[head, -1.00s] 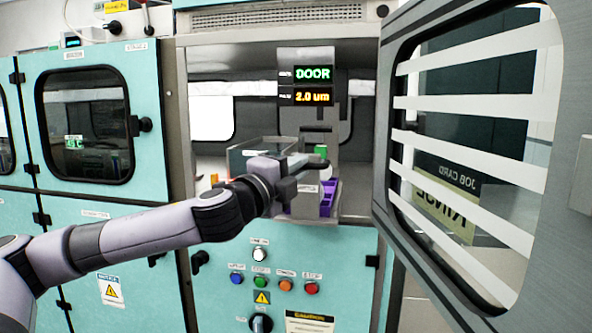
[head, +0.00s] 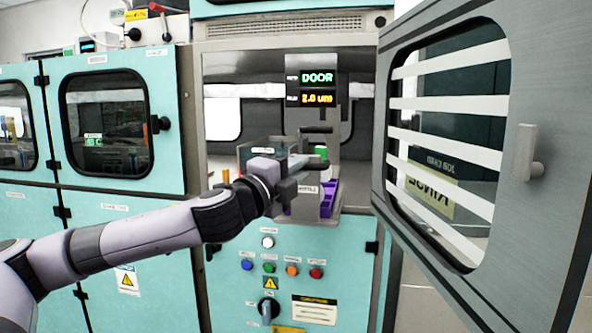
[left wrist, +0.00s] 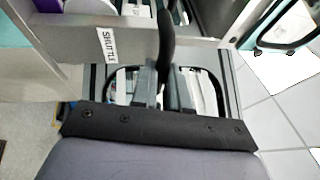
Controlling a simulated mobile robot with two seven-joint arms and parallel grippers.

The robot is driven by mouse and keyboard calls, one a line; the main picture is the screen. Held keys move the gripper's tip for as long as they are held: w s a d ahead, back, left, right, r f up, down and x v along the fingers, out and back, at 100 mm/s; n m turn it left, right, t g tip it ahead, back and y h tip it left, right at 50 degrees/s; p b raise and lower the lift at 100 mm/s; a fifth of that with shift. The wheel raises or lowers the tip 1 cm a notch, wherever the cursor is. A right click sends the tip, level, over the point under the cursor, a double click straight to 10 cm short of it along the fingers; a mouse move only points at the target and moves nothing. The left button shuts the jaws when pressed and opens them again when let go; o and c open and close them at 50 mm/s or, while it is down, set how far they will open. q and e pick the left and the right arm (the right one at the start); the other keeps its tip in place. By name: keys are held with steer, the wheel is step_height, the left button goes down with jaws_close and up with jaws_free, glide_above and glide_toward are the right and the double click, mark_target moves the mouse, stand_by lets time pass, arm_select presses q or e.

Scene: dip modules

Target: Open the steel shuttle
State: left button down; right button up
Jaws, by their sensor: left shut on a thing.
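The steel shuttle (head: 331,200) is a grey metal drawer with a white label, at the front of the open cabinet bay in the head view. Its labelled front (left wrist: 75,45) also shows in the left wrist view. My left gripper (head: 300,180) is at this front. In the left wrist view its fingers (left wrist: 160,80) are closed on the dark handle (left wrist: 166,40) of the shuttle. My arm hides part of the shuttle in the head view. My right gripper is not in view.
The barred-window cabinet door (head: 553,215) stands open on the right. A panel of coloured buttons (head: 269,267) is below the bay. A purple part (head: 328,200) shows by the shuttle. A clear-sided box (head: 262,153) stands behind my gripper. A display (head: 317,88) reads DOOR.

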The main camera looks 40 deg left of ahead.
arm_select(q)
steer(key=c, duration=1.1)
jaws_free()
steer(key=shift+b+v, duration=2.85)
steer(key=shift+v, duration=0.75)
steer(key=shift+w, duration=0.1)
